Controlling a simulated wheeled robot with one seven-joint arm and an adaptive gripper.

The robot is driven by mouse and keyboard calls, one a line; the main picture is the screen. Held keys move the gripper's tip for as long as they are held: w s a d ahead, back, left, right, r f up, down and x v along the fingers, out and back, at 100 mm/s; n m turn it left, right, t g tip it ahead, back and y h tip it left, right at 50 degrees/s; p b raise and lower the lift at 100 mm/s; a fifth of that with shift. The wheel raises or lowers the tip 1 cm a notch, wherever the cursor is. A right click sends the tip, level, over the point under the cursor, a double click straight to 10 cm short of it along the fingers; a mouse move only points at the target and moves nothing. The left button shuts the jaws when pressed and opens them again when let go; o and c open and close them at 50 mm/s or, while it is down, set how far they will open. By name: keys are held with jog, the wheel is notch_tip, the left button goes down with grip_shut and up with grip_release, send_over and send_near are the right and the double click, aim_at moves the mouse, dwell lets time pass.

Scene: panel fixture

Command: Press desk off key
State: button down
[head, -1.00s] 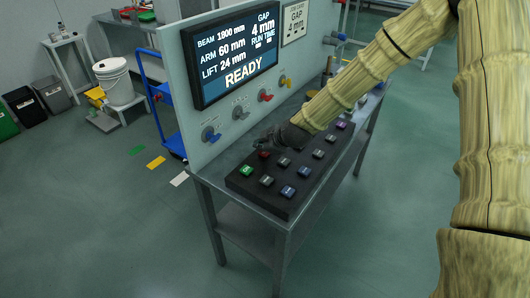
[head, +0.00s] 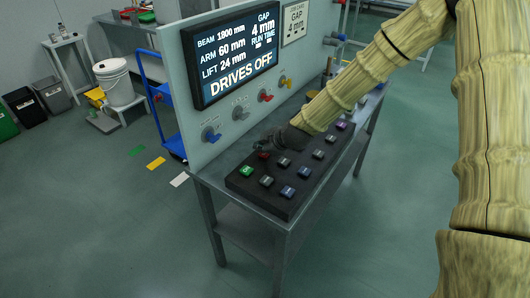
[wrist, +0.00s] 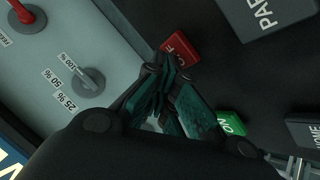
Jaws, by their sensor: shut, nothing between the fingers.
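The red OFF key (wrist: 181,50) sits on the black key panel, just beyond my fingertips in the wrist view. In the head view the red key (head: 263,155) is partly hidden by my gripper. My gripper (head: 264,146) is shut and empty, with its fingertips right at the red key; whether they touch it I cannot tell. My gripper also fills the lower middle of the wrist view (wrist: 166,72). The key panel (head: 240,184) lies on the desk. The screen (head: 238,55) above it reads "DRIVES OFF".
The green ON key (head: 246,170) is beside the red key, and it also shows in the wrist view (wrist: 229,123). Several grey and blue keys share the panel. Knobs such as the blue one (head: 210,134) stand out from the upright board behind.

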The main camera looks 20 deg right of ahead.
aim_at(262, 154)
jog(key=shift+r, duration=0.15)
jog(key=shift+r+p, duration=0.55)
jog(key=shift+r, duration=0.15)
jog(key=shift+r+p, duration=1.6)
jog(key=shift+r, duration=0.9)
